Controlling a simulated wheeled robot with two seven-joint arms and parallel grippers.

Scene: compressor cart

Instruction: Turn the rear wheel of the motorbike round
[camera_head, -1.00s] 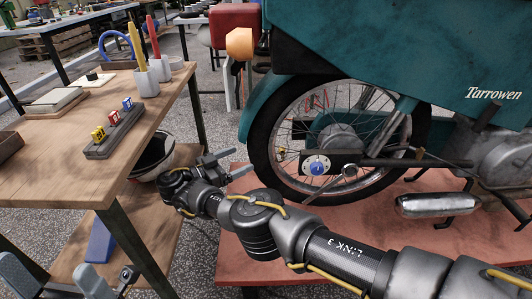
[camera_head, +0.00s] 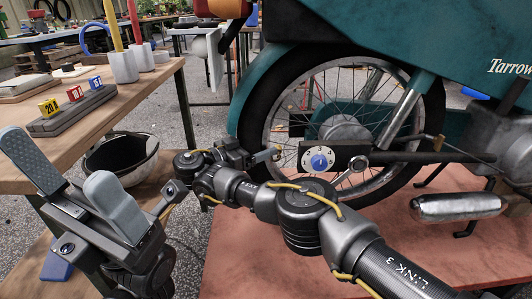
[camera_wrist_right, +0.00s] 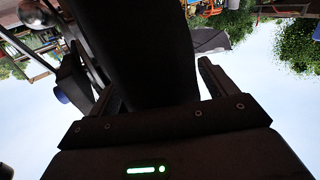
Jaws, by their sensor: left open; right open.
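The motorbike's rear wheel (camera_head: 255,105) has a black tyre and wire spokes under a teal mudguard in the head view. My right gripper (camera_head: 258,154) is at the left side of this wheel, with one fingertip in front of the spokes. In the right wrist view the dark tyre (camera_wrist_right: 145,50) runs between the two fingers of the right gripper (camera_wrist_right: 140,75). They stand open, with gaps beside the tyre. My left gripper (camera_head: 85,190) is open and empty at the lower left, in front of the bench.
A wooden bench (camera_head: 120,108) at the left holds a block rack (camera_head: 75,112) and cups with coloured tools. The bike stands on a red platform (camera_head: 250,250). A silver exhaust (camera_head: 458,206) is at the right.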

